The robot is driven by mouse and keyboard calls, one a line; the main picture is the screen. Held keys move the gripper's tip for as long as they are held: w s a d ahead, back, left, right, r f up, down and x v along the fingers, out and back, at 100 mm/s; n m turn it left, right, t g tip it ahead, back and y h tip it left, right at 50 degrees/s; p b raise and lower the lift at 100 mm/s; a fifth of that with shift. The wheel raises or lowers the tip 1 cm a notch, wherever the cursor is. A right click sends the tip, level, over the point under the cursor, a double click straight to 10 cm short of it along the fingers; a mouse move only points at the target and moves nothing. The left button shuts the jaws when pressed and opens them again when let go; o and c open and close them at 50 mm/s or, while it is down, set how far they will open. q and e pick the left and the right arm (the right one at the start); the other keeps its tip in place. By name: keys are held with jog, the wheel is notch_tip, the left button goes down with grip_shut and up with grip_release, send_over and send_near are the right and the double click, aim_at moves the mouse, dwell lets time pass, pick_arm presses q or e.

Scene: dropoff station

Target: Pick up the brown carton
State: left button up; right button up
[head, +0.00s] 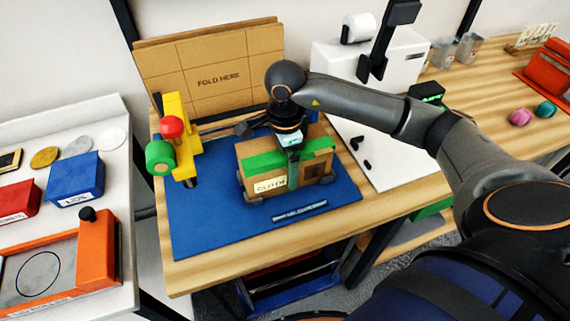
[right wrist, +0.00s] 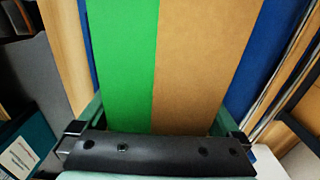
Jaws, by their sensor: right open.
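The brown carton (head: 313,172), with green tape and a white label, stands on a blue mat (head: 200,225) on the wooden table. My right gripper (head: 289,152) points down over its top, and the arm hides part of the carton. In the right wrist view, the carton's brown and green top (right wrist: 195,65) fills the middle. There the open right gripper (right wrist: 157,135) has one finger towards each side of the carton. I cannot tell whether the fingers touch it. My left gripper is not in view.
A yellow device (head: 184,135) with red and green knobs stands left of the carton. A folded cardboard sheet (head: 215,75) leans behind it. A white machine (head: 405,60) stands at the back right. A white side table (head: 125,200) holds blue and red boxes.

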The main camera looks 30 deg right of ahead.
jog(key=shift+r, duration=0.1)
jog(key=c, duration=1.1)
